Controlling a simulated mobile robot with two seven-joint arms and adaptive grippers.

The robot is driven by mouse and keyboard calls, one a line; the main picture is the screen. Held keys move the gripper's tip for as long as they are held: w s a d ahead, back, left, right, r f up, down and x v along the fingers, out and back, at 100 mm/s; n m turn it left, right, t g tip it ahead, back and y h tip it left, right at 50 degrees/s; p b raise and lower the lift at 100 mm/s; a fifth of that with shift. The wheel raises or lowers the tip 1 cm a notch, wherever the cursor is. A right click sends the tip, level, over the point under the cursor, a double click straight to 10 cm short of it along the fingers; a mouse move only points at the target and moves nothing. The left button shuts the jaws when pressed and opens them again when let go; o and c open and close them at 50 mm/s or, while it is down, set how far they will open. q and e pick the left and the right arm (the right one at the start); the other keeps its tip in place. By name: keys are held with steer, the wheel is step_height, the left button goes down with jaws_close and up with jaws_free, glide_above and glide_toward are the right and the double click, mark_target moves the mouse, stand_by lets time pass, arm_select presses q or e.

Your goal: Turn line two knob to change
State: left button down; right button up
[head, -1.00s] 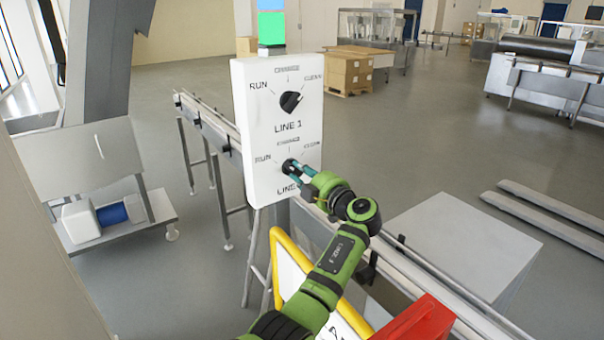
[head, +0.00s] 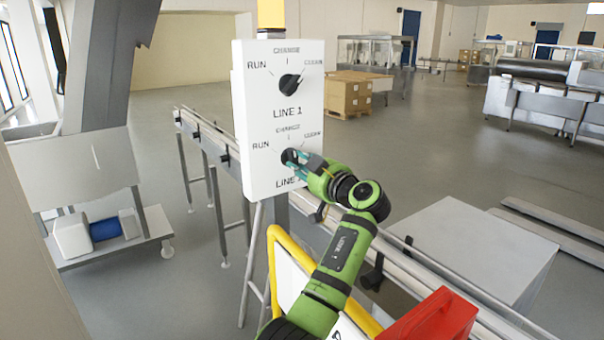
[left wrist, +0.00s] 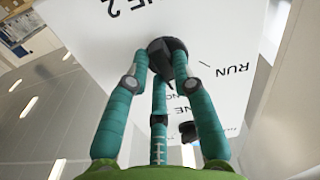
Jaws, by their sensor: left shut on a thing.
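The line two knob (head: 289,156) is the lower dark knob on the white control panel (head: 245,130). My left gripper (head: 297,163) is shut on it, coming from the lower right. In the left wrist view, the teal fingers (left wrist: 160,80) meet around the black knob (left wrist: 167,50), near the upside-down "RUN" mark. The fingers partly cover the knob, so I cannot tell which mark its pointer faces. The line one knob (head: 289,84) sits above and is free; it also shows in the left wrist view (left wrist: 188,131). My right gripper is out of view.
A yellow light (head: 271,14) shows above the panel. A conveyor (head: 215,140) runs behind the panel. A yellow-framed sign (head: 290,255) and a red box (head: 432,318) stand near my left arm. Open floor lies beyond.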

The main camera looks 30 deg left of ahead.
arm_select(q)
steer(key=shift+m+b, duration=0.35)
steer(key=shift+m, duration=0.45)
steer(key=shift+s, duration=0.1)
steer(key=c, duration=1)
jaws_free()
steer(key=shift+a, duration=0.1)
steer(key=shift+c, duration=0.2)
steer(key=shift+d, duration=0.2)
steer(key=v, duration=0.7)
steer(key=shift+s+f, duration=0.1)
